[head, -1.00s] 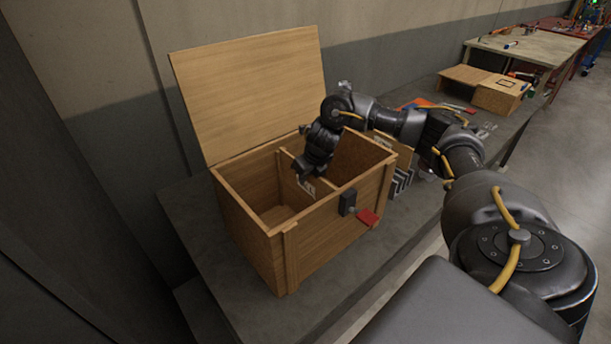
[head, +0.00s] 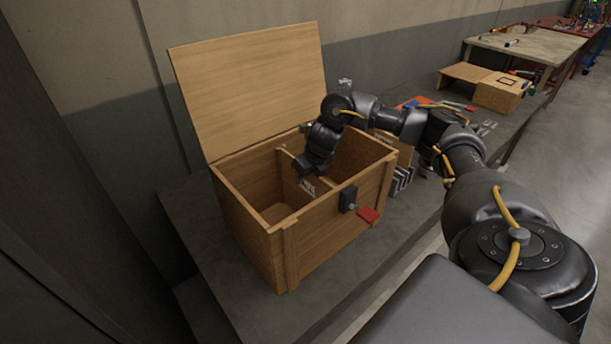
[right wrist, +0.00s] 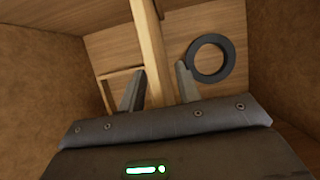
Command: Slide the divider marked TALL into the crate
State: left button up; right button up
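The wooden crate (head: 335,223) stands on a grey bench with its lid (head: 250,90) raised. A thin wooden divider (head: 287,170) stands upright inside it, across the crate. A white label (head: 307,186) on it shows partly; I cannot read it. My right gripper (head: 302,172) reaches down into the crate at the divider's top edge. In the right wrist view, the fingers of my right gripper (right wrist: 161,70) straddle the divider (right wrist: 151,55), with a narrow gap showing at the right finger. The divider's lower edge is hidden. My left gripper is not in view.
More panels (head: 402,180) stand beside the crate's right side, partly behind my arm. A dark ring (right wrist: 211,58) shows inside the crate. The bench front left is clear.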

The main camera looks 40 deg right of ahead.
jog(key=v, duration=0.5)
jog(key=p+v, duration=0.2)
jog(key=v, duration=0.2)
jog(key=shift+r, duration=0.35)
jog(key=shift+s+r, duration=0.3)
jog(key=shift+r, duration=0.1)
